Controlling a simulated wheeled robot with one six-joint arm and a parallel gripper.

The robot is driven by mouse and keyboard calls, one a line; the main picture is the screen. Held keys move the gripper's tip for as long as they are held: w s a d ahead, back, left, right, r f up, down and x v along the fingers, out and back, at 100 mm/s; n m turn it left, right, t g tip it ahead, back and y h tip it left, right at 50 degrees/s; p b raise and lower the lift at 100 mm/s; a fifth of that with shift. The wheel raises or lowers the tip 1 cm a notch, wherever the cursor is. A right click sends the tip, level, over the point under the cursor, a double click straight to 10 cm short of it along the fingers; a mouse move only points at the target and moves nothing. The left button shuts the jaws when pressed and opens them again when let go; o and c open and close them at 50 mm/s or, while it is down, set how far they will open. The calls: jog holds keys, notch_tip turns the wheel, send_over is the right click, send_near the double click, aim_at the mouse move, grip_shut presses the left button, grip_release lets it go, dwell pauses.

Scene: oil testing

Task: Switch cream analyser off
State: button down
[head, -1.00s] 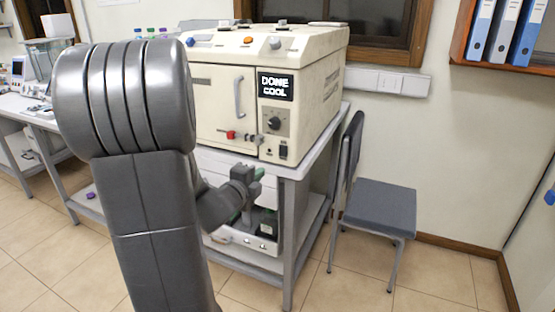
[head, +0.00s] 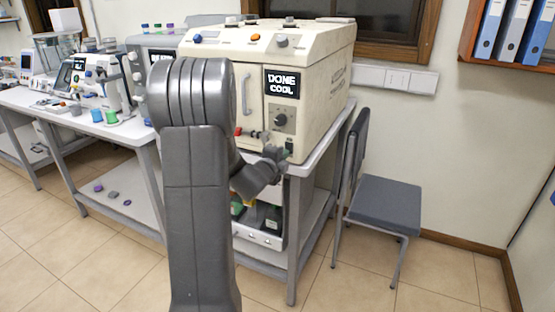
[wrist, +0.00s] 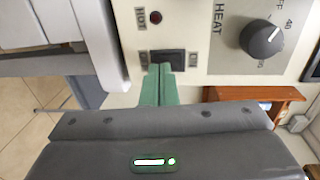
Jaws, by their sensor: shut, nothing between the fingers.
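The cream analyser (head: 325,88) is a large cream box on a grey table, its screen (head: 282,84) reading "DONE COOL". Its black rocker switch (wrist: 167,62) is on the front panel, beside a small red lamp (wrist: 155,16) and the HEAT knob (wrist: 261,38). My gripper (head: 284,156) is at the lower right of the analyser's front. In the wrist view its green fingers (wrist: 156,84) are together and empty, with tips at the switch's near edge, partly over it. I cannot tell whether they touch it or which way the switch is set.
A blue-grey chair (head: 375,204) stands right of the analyser's table (head: 296,240). Other lab devices and small coloured cups (head: 97,115) are on the bench at left. The analyser's front has a handle (head: 247,92). Floor in front of the chair is clear.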

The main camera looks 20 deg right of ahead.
jog(key=shift+w+d, duration=0.25)
jog(key=shift+d, duration=0.05)
jog(key=shift+f+b, duration=0.2)
jog(key=shift+b, duration=0.2)
